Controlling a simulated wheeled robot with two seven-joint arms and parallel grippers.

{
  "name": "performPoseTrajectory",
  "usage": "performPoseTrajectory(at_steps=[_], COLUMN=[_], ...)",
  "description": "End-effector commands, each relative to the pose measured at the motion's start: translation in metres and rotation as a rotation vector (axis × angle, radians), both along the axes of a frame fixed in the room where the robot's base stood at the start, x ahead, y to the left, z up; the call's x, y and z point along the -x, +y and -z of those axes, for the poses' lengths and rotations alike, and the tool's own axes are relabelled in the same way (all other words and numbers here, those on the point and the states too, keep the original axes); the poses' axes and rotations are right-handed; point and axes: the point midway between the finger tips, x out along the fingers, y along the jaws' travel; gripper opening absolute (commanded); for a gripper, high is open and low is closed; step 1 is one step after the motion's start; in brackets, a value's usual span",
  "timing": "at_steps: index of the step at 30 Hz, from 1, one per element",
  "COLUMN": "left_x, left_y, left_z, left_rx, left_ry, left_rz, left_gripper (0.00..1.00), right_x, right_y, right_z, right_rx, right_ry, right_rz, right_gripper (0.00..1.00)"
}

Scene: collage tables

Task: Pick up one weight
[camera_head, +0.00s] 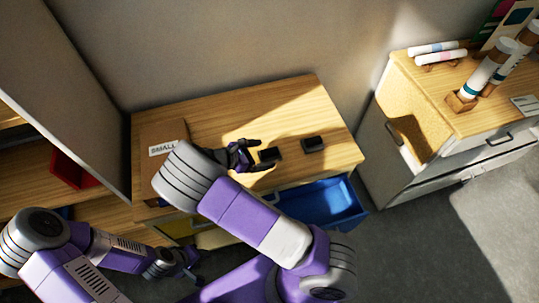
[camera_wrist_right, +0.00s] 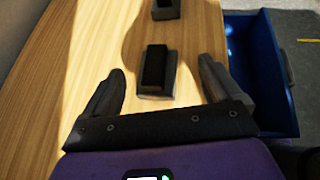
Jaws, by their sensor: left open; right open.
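Two small dark block-shaped weights lie on the wooden table (camera_head: 215,115). The nearer weight (camera_head: 271,155) is just off the fingertips of my right gripper (camera_head: 256,155). The other weight (camera_head: 313,144) is a little further right. In the right wrist view the nearer weight (camera_wrist_right: 154,70) is ahead, centred between the open fingers with a gap on both sides; I cannot tell how far above the table they are. The other weight (camera_wrist_right: 166,9) shows beyond it at the top edge. My left gripper (camera_head: 188,268) is low at the left, open and away from the weights.
A brown box labelled SMALL (camera_head: 155,134) stands at the table's left end. An open blue drawer (camera_head: 322,204) juts out at the front right. A wooden-topped cabinet (camera_head: 425,85) with white rolls (camera_head: 490,70) stands at the right. A grey wall is behind.

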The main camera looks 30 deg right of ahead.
Motion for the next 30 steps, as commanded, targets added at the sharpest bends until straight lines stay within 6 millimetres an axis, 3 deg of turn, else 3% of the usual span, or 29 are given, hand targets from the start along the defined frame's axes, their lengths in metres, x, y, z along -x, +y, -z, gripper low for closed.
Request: performPoseTrajectory(at_steps=[7, 17, 30], left_x=[0.0, 0.0, 0.0], left_y=[0.0, 0.0, 0.0], left_z=[0.006, 0.006, 0.006], left_rx=[0.0, 0.0, 0.0], left_ry=[0.0, 0.0, 0.0], left_rz=[0.0, 0.0, 0.0], left_gripper=[0.43, 0.43, 0.43], right_x=[-0.002, -0.002, -0.002], right_y=[-0.033, -0.039, -0.039], right_z=[0.018, 0.021, 0.021], right_rx=[0.002, 0.0, -0.001], right_ry=[0.002, 0.0, 0.001], right_rz=[0.002, 0.001, 0.0], right_gripper=[0.92, 0.92, 0.24])
